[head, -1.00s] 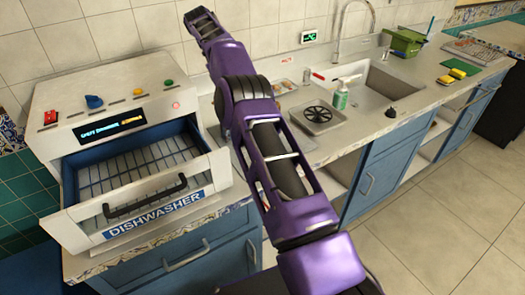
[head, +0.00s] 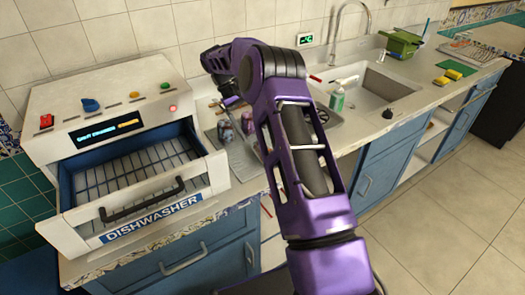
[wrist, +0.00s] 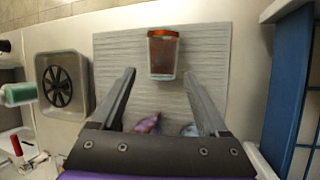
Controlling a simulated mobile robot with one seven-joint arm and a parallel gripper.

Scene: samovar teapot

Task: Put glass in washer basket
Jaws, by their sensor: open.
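A glass (wrist: 163,55) with an orange-red rim and a reddish-brown body is on a grey ribbed mat (wrist: 115,48) in the wrist view. My gripper (wrist: 160,73) is open, its two fingers pointing toward the glass. The glass's near end is around the fingertip line, between the fingers, with gaps on both sides.
Two objects lie low between my fingers in the wrist view, partly hidden. A square drain tray (wrist: 62,85), soap bottle (head: 337,98) and sink (head: 375,93) lie to the right in the head view.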

